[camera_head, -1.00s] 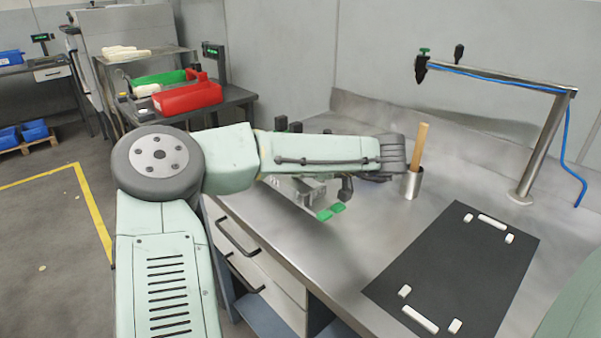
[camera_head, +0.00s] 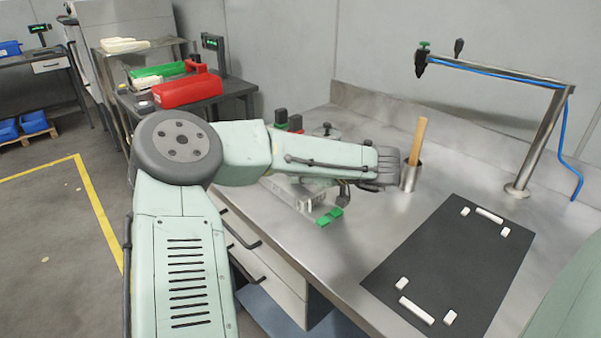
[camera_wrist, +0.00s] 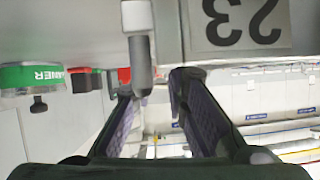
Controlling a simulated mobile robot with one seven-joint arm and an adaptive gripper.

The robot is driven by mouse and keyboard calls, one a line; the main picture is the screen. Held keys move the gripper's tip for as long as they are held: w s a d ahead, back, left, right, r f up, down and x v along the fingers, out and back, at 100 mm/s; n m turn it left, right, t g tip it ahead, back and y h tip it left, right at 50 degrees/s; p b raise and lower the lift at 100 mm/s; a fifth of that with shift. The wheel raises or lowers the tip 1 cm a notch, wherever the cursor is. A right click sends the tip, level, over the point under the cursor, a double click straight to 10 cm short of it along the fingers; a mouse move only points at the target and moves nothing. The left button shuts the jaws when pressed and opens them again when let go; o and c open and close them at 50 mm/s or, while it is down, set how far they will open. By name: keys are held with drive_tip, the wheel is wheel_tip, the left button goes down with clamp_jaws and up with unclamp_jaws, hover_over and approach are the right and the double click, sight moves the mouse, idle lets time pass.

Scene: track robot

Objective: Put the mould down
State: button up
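The mould (camera_head: 302,196) is a silvery metal block with green pieces (camera_head: 329,217) at its near end. It appears to rest on the left part of the metal workbench. My forearm hides much of it. In the wrist view, its grey face (camera_wrist: 238,30) carries an upside-down "23". A grey, round-ended handle (camera_wrist: 140,55) reaches toward the space between my fingers. My gripper (camera_wrist: 152,85) is open, with a gap beside the handle; the handle's end is near the left finger, and contact cannot be told. In the head view my arm hides my fingers.
A metal cup with a wooden handle (camera_head: 416,143) stands just right of my wrist. A black mat (camera_head: 445,262) with white locating blocks lies bare to the right. A metal post with a blue hose (camera_head: 538,140) stands behind it. Red and green bins (camera_head: 187,91) stand back left.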

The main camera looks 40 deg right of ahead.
drive_tip(key=shift+o, duration=0.9)
drive_tip(key=shift+r, duration=0.2)
drive_tip(key=b+v, duration=0.3)
drive_tip(key=v, duration=0.7)
drive_tip(key=shift+s+d, duration=0.1)
drive_tip(key=shift+s, duration=0.2)
drive_tip(key=shift+s+r, duration=0.4)
drive_tip(key=shift+s, duration=0.2)
